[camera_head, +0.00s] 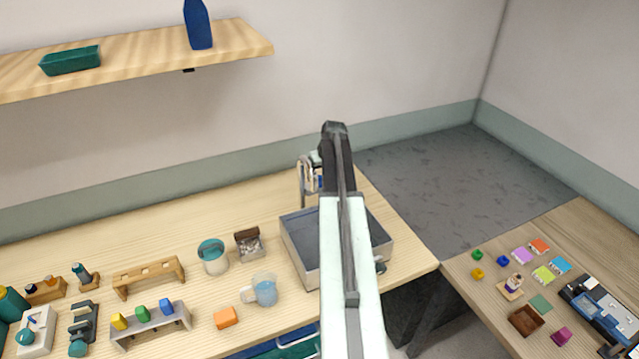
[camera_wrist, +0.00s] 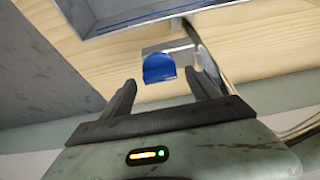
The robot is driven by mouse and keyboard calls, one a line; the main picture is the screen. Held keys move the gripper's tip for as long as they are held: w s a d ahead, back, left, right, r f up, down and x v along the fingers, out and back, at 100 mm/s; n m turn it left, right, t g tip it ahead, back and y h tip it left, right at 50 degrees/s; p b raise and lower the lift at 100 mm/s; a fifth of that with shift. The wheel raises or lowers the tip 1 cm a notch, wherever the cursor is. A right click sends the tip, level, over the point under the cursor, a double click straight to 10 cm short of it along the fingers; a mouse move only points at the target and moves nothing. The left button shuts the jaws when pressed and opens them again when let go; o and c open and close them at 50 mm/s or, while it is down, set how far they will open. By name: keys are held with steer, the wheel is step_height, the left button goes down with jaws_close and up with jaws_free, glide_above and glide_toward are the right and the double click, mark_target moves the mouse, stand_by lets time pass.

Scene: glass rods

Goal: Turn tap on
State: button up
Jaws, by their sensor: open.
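The tap (camera_head: 302,180) is a curved silver spout at the back of the sink in the head view, partly hidden by my arm. A small blue part (camera_head: 320,182) shows beside it. In the wrist view the tap's blue handle (camera_wrist: 159,68) sits on a pale grey mount, and the silver pipe (camera_wrist: 208,64) curves past its right side. My gripper (camera_wrist: 160,84) is open and empty. Its two fingers stand to the left and right of the blue handle, with a gap on each side; contact is not visible. My arm hides the gripper's fingertips in the head view.
The grey sink (camera_head: 300,252) stands in the wooden counter under my arm. A glass jug (camera_head: 263,290), an orange block (camera_head: 226,317) and a teal-topped pot (camera_head: 212,258) stand left of it. A shelf (camera_head: 130,66) hangs at upper left. A second table (camera_head: 480,310) is at right.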

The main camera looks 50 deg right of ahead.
steer(key=shift+w+d+f, duration=0.1)
steer(key=shift+w+f, duration=0.05)
steer(key=shift+f, duration=0.35)
steer(key=shift+r, duration=0.15)
steer(key=c, duration=1.4)
